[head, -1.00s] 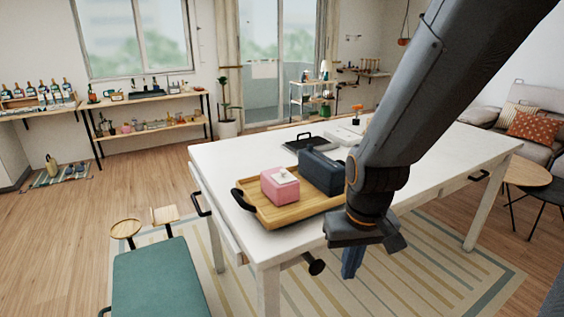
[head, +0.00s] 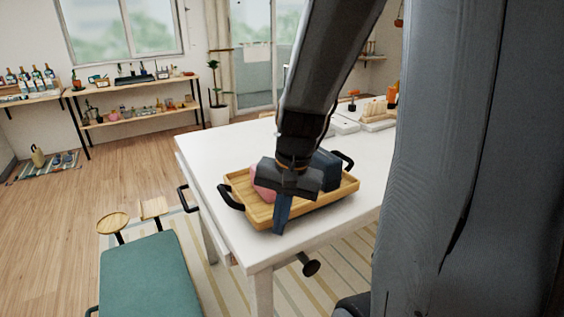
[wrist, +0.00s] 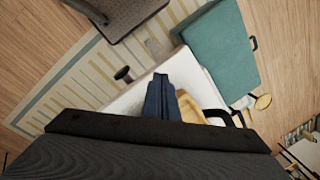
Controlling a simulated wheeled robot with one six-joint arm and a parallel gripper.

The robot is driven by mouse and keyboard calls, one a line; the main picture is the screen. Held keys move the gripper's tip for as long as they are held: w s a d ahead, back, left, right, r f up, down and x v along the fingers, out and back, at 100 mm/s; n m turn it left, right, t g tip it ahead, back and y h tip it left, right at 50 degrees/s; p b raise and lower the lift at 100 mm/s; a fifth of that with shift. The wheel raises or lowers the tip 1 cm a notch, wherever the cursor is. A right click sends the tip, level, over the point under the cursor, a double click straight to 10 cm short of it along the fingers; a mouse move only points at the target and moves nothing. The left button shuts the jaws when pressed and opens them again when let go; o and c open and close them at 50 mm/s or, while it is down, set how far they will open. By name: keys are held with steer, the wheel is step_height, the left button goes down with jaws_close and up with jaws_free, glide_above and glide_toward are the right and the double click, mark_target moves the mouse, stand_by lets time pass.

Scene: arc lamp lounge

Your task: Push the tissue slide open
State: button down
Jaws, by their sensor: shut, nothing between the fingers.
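A pink box (head: 263,180), likely the tissue box, sits in a wooden tray (head: 344,191) on the white table (head: 200,158); my gripper hides most of it, including its top. A dark blue box (head: 329,170) stands beside it, partly covered by my arm. My gripper (head: 281,228) points down with its blue fingers shut and empty, in front of the tray's near side in the head view. I cannot tell if they touch the tray. In the wrist view the shut fingers (wrist: 161,80) are over the table, next to the tray (wrist: 192,112); neither box shows there.
The tray has black handles, one at its left end (head: 231,198). A dark knob (head: 310,266) juts out below the table's near edge. A teal bench (head: 150,280) stands at the lower left. The table's left part is clear. A tray of small items (head: 377,112) lies farther back.

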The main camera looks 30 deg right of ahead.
steer(key=w+d+r+m+t+y+b, duration=0.1)
steer(key=w+d+r+m+t+y, duration=0.15)
steer(key=d+r+m, duration=0.55)
steer(key=w+d+r+m+t+y, duration=0.25)
steer(key=d+r+m+t, duration=0.2)
steer(key=d+m, duration=0.6)
steer(key=w+a+f+m+g+h+p, duration=0.1)
steer(key=w+a+f+p, duration=0.1)
steer(key=w+a+f, duration=0.4)
steer(key=w+a, duration=0.2)
steer(key=shift+w+f+p, duration=0.3)
steer(key=shift+w+p, duration=0.05)
steer(key=shift+a, duration=0.1)
steer(key=w, duration=0.6)
steer(key=shift+a, duration=0.1)
steer(key=shift+s, duration=0.1)
